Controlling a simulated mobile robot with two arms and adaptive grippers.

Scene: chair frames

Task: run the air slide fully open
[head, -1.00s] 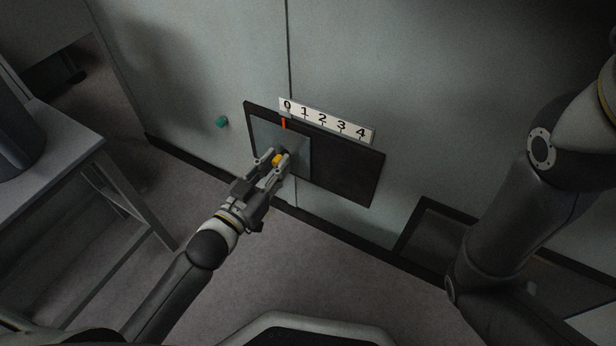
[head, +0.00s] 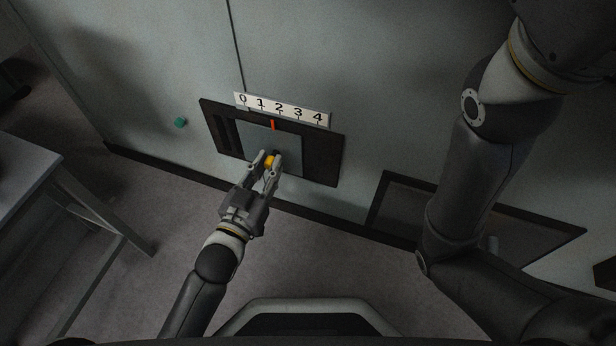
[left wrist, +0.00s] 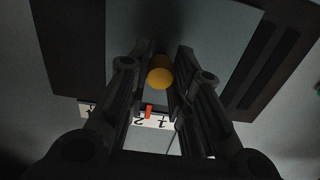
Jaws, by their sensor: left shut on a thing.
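The air slide is a grey plate (head: 290,148) in a dark wall frame (head: 325,160). Its red pointer (head: 273,124) stands between 1 and 2 on the white scale (head: 282,109), closer to 2. Dark slots (head: 226,131) show uncovered left of the plate. My left gripper (head: 266,158) is shut on the plate's yellow knob (head: 270,162). In the left wrist view the knob (left wrist: 160,76) sits between the two fingers, and the red pointer (left wrist: 148,111) shows near the 2. My right gripper is out of view; only the right arm shows.
A green button (head: 180,122) is on the wall left of the frame. A grey table (head: 30,175) stands at the left. A dark-edged panel (head: 400,205) is low at the right, behind my right arm. The dark part of the frame right of the plate is clear.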

